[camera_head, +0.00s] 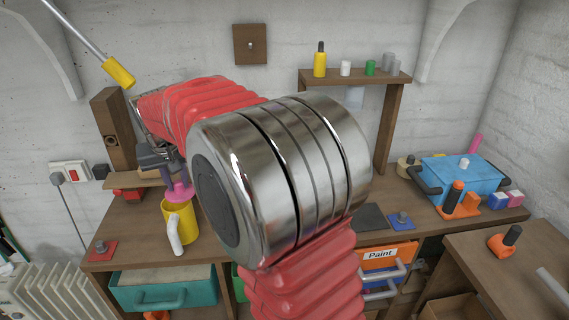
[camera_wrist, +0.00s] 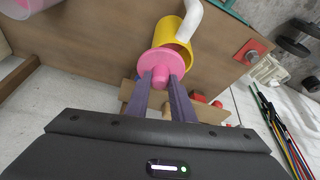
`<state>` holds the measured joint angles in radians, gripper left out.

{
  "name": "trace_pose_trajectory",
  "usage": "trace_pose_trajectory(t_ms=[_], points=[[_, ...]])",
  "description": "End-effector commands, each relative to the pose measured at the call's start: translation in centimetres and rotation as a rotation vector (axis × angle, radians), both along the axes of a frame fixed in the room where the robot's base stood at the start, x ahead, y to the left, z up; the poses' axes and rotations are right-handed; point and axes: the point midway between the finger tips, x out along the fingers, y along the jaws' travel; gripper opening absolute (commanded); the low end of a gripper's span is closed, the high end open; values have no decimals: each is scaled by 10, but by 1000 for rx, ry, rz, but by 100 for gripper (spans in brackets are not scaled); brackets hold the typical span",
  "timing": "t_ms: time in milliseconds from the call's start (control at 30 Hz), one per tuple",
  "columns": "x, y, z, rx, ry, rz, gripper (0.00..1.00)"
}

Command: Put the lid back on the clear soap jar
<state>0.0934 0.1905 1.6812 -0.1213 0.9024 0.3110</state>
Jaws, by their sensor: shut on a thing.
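A pink lid (camera_wrist: 163,63), a round disc with a knob, is held by its knob in my gripper (camera_wrist: 161,82), whose two purple fingers are shut on it. In the head view the lid (camera_head: 180,193) hangs below my gripper (camera_head: 172,178), just above or in front of the yellow mug (camera_head: 181,226). I cannot tell whether lid and mug touch. A translucent, pinkish container (camera_wrist: 22,8), perhaps the clear soap jar, is cut off at the top left of the wrist view. I cannot make out the jar in the head view, where my arm covers the middle of the bench.
The yellow mug (camera_wrist: 172,38) with a white handle stands on the wooden bench beyond the lid. A red block (camera_head: 102,250) lies at the bench's left end. A blue toolbox (camera_head: 462,174) and an orange Paint drawer (camera_head: 384,258) are at the right. A small shelf (camera_head: 352,77) stands behind.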

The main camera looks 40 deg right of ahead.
Motion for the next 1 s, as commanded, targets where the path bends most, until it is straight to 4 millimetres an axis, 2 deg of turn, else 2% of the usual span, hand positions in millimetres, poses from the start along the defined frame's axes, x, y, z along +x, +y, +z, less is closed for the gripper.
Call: trace_pose_trajectory(t_ms=[33,200,600,800,1000], points=[[-8,-20,2,2,0,-17,0],[-36,-75,9,3,2,-48,0],[-118,-183,23,1,-4,-116,0],[-152,-215,27,-2,-8,-137,0],[-161,-222,28,-3,-11,-141,0]])
